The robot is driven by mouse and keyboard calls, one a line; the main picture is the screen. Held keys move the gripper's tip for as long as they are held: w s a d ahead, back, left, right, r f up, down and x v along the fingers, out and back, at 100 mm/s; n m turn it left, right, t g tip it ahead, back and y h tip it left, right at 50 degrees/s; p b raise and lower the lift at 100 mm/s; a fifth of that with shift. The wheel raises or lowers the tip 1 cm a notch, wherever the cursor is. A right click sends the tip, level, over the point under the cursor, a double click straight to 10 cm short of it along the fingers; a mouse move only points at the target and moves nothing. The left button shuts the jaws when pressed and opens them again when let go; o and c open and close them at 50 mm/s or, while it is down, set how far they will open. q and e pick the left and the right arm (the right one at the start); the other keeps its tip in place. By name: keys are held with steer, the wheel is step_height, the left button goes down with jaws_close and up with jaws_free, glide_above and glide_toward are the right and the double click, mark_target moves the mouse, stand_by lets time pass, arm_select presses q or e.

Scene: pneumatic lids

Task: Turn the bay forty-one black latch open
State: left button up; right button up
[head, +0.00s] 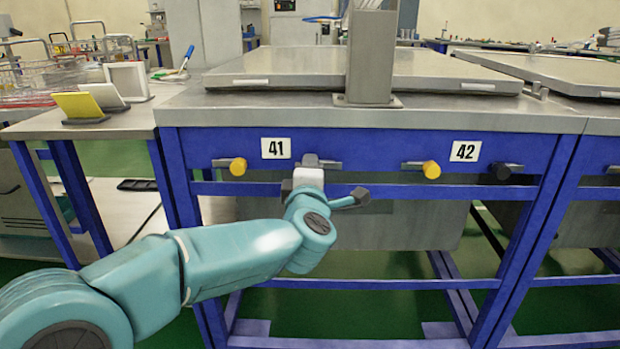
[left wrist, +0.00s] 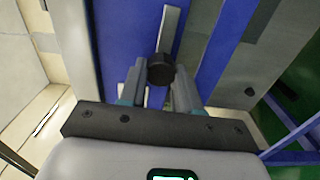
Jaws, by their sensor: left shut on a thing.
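The bay forty-one black latch shows in the left wrist view as a round black knob (left wrist: 161,68) on a grey metal bar (left wrist: 170,30). My left gripper (left wrist: 158,86) is shut on this knob, one finger on each side. In the head view my left gripper (head: 310,162) reaches the blue frame just right below the "41" label (head: 276,148) and hides the knob. The latch's grey bar (head: 331,165) sticks out to the right of the gripper and lies level. My right gripper is in neither view.
A yellow latch knob (head: 238,166) sits left of the gripper on the same blue rail. Another yellow knob (head: 431,169) and a black knob (head: 501,171) flank the "42" label (head: 466,151). A grey lid (head: 290,68) lies flat on the bench above.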

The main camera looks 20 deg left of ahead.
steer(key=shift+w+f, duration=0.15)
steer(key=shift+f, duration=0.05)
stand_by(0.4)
arm_select(q)
steer(key=o, duration=1.1)
steer(key=shift+c, duration=0.2)
steer(key=p+v, duration=0.2)
steer(key=v, duration=1.4)
steer(key=shift+s, duration=0.15)
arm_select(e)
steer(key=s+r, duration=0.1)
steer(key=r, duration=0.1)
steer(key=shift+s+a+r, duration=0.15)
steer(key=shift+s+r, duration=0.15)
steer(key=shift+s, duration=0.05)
